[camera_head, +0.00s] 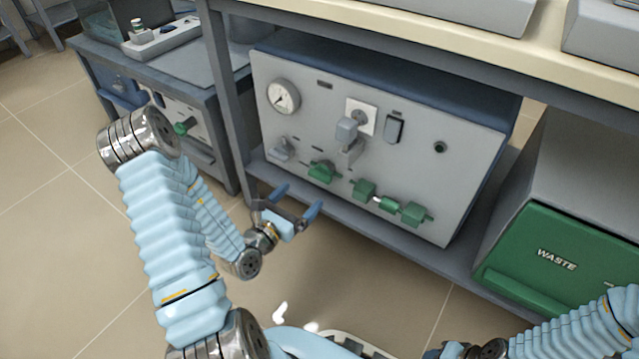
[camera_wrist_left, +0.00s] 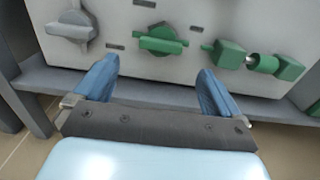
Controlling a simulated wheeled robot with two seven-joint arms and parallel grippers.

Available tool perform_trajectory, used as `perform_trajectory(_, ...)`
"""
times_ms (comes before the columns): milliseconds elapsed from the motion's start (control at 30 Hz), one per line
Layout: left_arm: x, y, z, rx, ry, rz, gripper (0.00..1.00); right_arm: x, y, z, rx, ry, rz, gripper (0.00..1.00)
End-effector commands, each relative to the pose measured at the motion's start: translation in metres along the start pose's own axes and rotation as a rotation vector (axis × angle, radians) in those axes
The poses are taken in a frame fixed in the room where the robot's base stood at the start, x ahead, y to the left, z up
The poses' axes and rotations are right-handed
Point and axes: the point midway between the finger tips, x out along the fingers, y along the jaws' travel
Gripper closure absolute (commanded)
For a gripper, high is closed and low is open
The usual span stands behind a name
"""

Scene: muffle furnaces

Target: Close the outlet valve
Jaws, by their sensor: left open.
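A grey control panel (camera_head: 420,150) stands on the lower shelf under the bench. A green valve handle (camera_head: 321,171) sits low on it, its bar lying roughly level; it also shows in the left wrist view (camera_wrist_left: 162,42). A grey knob (camera_head: 282,150) is to its left, also in the left wrist view (camera_wrist_left: 72,31). The labels are too small to read, so I cannot tell which one is the outlet valve. My left gripper (camera_head: 297,201) is open and empty, below and in front of the green handle, apart from it.
Green pipe fittings (camera_head: 389,203) stick out right of the green handle. A gauge (camera_head: 283,96) and a grey lever (camera_head: 347,133) are higher up. The shelf edge (camera_head: 375,236) runs below the panel. A green waste bin (camera_head: 555,260) stands at right.

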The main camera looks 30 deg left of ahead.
Motion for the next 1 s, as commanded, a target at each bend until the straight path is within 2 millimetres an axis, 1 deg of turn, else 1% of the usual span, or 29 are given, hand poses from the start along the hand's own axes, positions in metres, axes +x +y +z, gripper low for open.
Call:
perform_trajectory(33, 0.013, -0.001, 0.002, 0.000, -0.004, -0.004, 0.02, -0.001, 0.000, -0.001, -0.001, 0.002, 0.000, 0.58)
perform_trajectory(200, 0.053, -0.001, 0.001, 0.000, -0.004, -0.004, 0.02, 0.004, 0.001, -0.001, -0.001, 0.003, -0.001, 0.58)
perform_trajectory(300, 0.071, -0.002, 0.002, -0.002, -0.002, -0.004, 0.02, 0.006, 0.002, -0.001, -0.001, 0.003, -0.001, 0.58)
perform_trajectory(400, 0.084, -0.001, 0.001, -0.001, 0.000, -0.003, 0.02, 0.008, 0.003, -0.001, -0.001, 0.004, -0.001, 0.58)
perform_trajectory(567, 0.094, -0.002, 0.002, -0.003, 0.001, -0.003, 0.02, 0.008, 0.003, -0.001, -0.001, 0.004, -0.001, 0.58)
perform_trajectory(800, 0.095, -0.002, 0.002, -0.003, 0.001, -0.003, 0.02, 0.008, 0.003, -0.001, -0.001, 0.004, -0.001, 0.58)
perform_trajectory(833, 0.095, -0.002, 0.002, -0.003, 0.001, -0.003, 0.04, 0.008, 0.003, -0.001, -0.001, 0.004, -0.001, 0.58)
perform_trajectory(1000, 0.095, -0.001, 0.002, -0.002, 0.001, -0.003, 0.30, 0.008, 0.003, -0.001, -0.001, 0.004, -0.001, 0.58)
